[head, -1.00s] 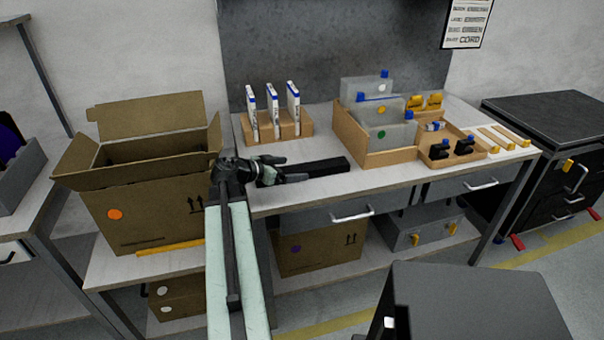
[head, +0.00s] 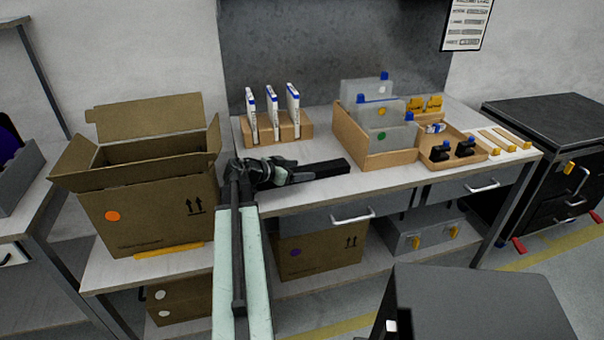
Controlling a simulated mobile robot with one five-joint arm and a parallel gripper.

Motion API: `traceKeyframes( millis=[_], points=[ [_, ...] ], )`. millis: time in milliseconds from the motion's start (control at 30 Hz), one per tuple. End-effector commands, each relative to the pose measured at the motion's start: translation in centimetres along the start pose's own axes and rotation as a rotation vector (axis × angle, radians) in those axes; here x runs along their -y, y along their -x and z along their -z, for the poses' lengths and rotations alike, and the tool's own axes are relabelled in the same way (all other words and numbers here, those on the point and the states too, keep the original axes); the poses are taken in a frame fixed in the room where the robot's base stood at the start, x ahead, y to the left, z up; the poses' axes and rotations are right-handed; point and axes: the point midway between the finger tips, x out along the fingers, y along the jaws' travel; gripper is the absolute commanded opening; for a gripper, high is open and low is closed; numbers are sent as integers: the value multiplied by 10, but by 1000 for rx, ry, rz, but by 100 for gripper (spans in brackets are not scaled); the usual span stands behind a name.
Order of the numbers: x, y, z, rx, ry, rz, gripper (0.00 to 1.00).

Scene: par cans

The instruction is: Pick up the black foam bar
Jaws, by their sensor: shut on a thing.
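The black foam bar (head: 325,170) lies along the front of the workbench, left of the wooden tray. Its right part shows, and its left end is hidden behind my gripper. My gripper (head: 290,174) is at the bar's left part, with its fingers shut on it. My arm reaches up to it from the bottom of the view. I cannot tell whether the bar is clear of the bench top.
A wooden tray (head: 390,157) with grey boxes stands right of the bar. A wooden block (head: 292,133) with white upright items is behind it. An open cardboard box (head: 155,210) stands at left. A drawer (head: 340,216) is below the bench top (head: 335,197).

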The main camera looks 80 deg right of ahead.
Motion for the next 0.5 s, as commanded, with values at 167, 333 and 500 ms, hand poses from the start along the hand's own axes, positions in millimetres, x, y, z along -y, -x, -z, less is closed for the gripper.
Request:
traceKeyframes(
  millis=[167, 333, 500],
  points=[
    [0, 1, 0, 2, 1, 2, 16],
    [1, 4, 8, 2, 1, 2, 0],
    [1, 12, 27, 2, 1, 2, 0]
  ],
)
